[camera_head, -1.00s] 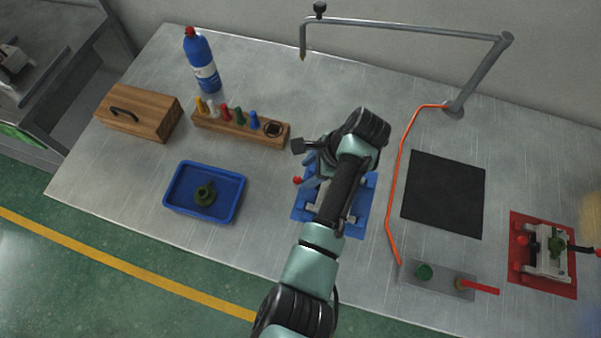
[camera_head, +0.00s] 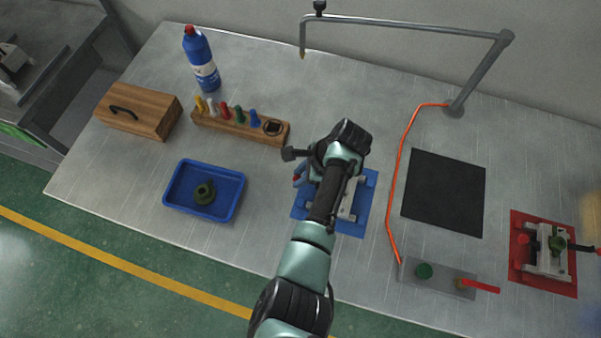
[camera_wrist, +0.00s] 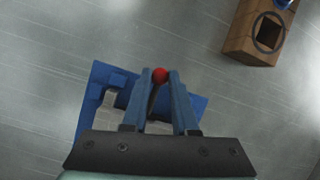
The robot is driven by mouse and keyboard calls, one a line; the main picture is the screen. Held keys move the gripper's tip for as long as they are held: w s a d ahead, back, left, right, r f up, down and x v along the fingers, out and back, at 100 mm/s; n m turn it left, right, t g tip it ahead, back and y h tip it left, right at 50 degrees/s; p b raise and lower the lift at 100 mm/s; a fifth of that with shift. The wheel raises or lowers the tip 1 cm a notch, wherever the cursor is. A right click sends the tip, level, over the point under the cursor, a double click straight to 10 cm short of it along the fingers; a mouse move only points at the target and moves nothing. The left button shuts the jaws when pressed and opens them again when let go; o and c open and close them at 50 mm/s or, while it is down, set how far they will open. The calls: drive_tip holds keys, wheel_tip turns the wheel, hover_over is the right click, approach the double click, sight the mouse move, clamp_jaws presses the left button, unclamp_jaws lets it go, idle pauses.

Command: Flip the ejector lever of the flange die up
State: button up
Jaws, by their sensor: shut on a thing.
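A grey die (camera_head: 347,205) sits on a blue base plate (camera_head: 362,222), mostly hidden under my arm. Its lever ends in a red ball knob (camera_wrist: 160,75), which shows between my fingertips in the wrist view. The lever's dark rod (camera_wrist: 153,98) runs back from the knob between the fingers. My gripper (camera_wrist: 161,82) has blue fingers and is shut on this lever. In the head view my gripper (camera_head: 299,173) is at the left edge of the blue plate, partly hidden by my wrist.
A second die (camera_head: 548,248) with a red-knobbed lever sits on a red plate at right. A blue tray (camera_head: 171,200) holds a green part. A wooden tool rack (camera_head: 222,128), a black mat (camera_head: 443,195) and an orange hose (camera_head: 396,170) surround the work area.

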clamp_jaws()
drive_tip(key=shift+d+r+y, duration=0.15)
drive_tip(key=shift+r+y, duration=0.1)
drive_tip(key=shift+y, duration=0.35)
drive_tip(key=shift+s+d+r+t+y, duration=0.15)
drive_tip(key=shift+t+y, duration=0.15)
drive_tip(key=shift+y, duration=0.25)
drive_tip(key=shift+w+d+r+t+y, duration=0.15)
drive_tip(key=shift+t+y, duration=0.15)
drive_tip(key=shift+y, duration=0.25)
drive_tip(key=shift+s+d+r+t+y+b, duration=0.2)
drive_tip(key=shift+r+t+y+b, duration=0.2)
drive_tip(key=shift+y, duration=0.5)
drive_tip(key=shift+a, duration=0.1)
drive_tip(key=o, duration=0.9)
unclamp_jaws()
